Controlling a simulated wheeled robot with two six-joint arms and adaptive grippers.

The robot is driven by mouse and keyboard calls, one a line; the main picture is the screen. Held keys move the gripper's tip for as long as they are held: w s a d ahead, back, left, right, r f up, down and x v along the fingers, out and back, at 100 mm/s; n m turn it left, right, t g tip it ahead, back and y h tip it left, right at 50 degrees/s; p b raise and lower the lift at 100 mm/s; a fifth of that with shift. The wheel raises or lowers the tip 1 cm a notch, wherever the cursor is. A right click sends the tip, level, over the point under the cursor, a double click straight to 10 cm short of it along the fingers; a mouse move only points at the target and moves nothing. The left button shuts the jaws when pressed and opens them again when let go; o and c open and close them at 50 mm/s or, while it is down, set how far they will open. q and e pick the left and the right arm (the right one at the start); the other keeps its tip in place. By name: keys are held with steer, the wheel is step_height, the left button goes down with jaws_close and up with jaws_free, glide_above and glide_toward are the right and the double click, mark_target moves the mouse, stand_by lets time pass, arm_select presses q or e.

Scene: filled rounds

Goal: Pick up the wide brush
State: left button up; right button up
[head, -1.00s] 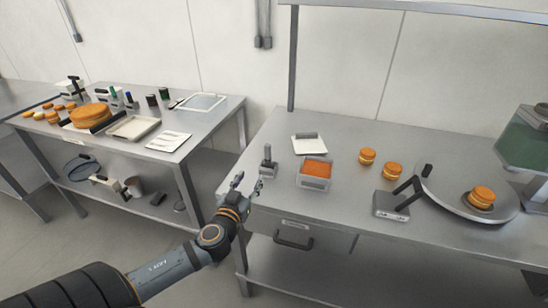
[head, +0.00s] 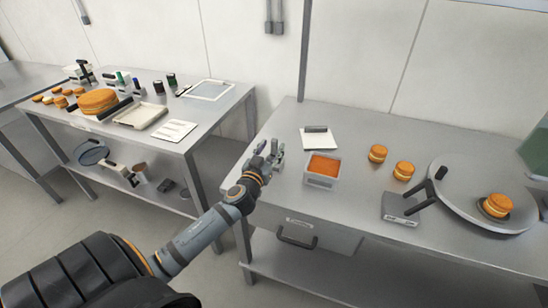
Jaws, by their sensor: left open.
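The likely wide brush (head: 274,146), a small upright tool with a dark handle, stands near the left end of the right-hand steel table (head: 350,215). My left gripper (head: 277,158) is right at it and covers most of it from the head camera. The left gripper's jaws are open. I cannot tell whether the fingers touch the tool or stand around it. My right gripper is out of view.
A tub of orange filling (head: 322,182) stands just right of the left gripper. Behind it lies a white board (head: 320,142) with a dark-handled tool. Filled rounds (head: 377,154) and a round plate (head: 452,207) are farther right. A second table (head: 190,143) stands left.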

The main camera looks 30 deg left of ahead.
mark_target(273, 145)
arm_select(q)
steer(key=x, duration=0.3)
steer(key=shift+r+p, duration=0.1)
steer(key=shift+p, duration=0.2)
steer(key=shift+w, duration=0.25)
steer(key=shift+s, duration=0.15)
steer(key=shift+c, duration=1.2)
steer(key=c, duration=0.7)
jaws_close()
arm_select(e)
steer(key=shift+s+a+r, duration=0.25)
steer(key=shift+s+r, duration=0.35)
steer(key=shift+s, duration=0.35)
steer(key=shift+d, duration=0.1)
